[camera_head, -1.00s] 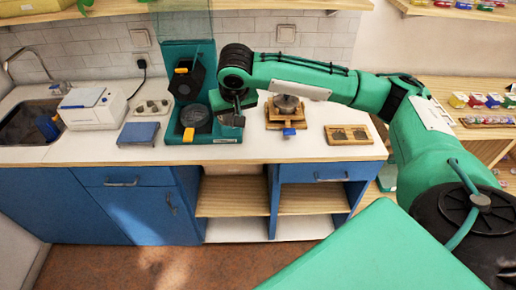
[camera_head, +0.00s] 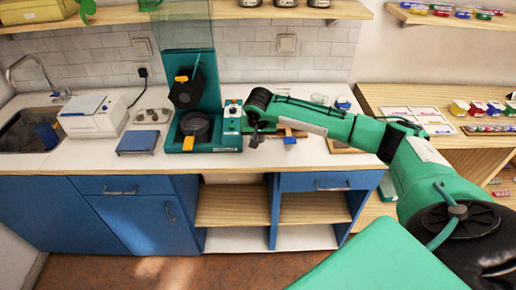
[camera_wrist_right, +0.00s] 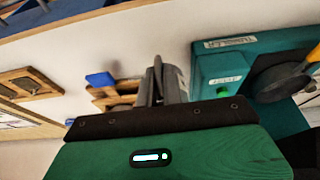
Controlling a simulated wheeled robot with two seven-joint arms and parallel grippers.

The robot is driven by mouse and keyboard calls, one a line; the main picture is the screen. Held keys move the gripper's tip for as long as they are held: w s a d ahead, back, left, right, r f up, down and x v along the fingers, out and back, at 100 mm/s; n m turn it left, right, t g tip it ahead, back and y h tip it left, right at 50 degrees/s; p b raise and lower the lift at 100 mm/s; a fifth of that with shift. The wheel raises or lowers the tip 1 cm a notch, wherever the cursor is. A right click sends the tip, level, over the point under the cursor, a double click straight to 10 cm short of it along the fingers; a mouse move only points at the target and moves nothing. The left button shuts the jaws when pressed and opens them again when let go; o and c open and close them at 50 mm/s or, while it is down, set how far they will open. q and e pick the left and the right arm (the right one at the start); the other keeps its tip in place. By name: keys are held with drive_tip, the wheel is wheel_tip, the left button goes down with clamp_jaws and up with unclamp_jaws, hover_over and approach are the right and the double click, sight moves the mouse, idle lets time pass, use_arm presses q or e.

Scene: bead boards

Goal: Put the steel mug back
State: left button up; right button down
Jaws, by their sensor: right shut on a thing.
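My right gripper (camera_head: 254,139) is over the counter, just right of the teal machine (camera_head: 221,141). In the right wrist view the gripper (camera_wrist_right: 158,78) is shut on a grey metal body, which looks like the steel mug (camera_wrist_right: 176,84). Only part of the mug shows beside the finger, and I cannot tell if it touches the counter. In the head view the mug is not clearly visible behind the gripper. A wooden stand with a blue tab (camera_head: 289,141) is right of the gripper, partly hidden by my arm. The blue tab also shows in the wrist view (camera_wrist_right: 100,80). My left gripper is not in view.
The machine's control box with a green light (camera_wrist_right: 224,90) is close to the gripper. A wooden board (camera_wrist_right: 30,85) lies farther along the counter. A blue-topped pad (camera_head: 138,141), white box (camera_head: 95,117) and sink (camera_head: 30,130) are at left. A shelf (camera_head: 190,13) runs above.

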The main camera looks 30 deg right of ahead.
wheel_tip(320, 180, down, 3)
drive_tip(key=shift+r, duration=0.15)
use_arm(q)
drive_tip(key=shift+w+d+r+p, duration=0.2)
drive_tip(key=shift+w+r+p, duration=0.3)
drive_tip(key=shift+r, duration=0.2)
use_arm(e)
drive_tip(key=shift+f, duration=1.85)
drive_tip(key=shift+f, duration=0.15)
drive_tip(key=c, duration=1.6)
unclamp_jaws()
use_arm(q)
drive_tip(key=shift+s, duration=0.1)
use_arm(e)
drive_tip(key=shift+o, duration=0.2)
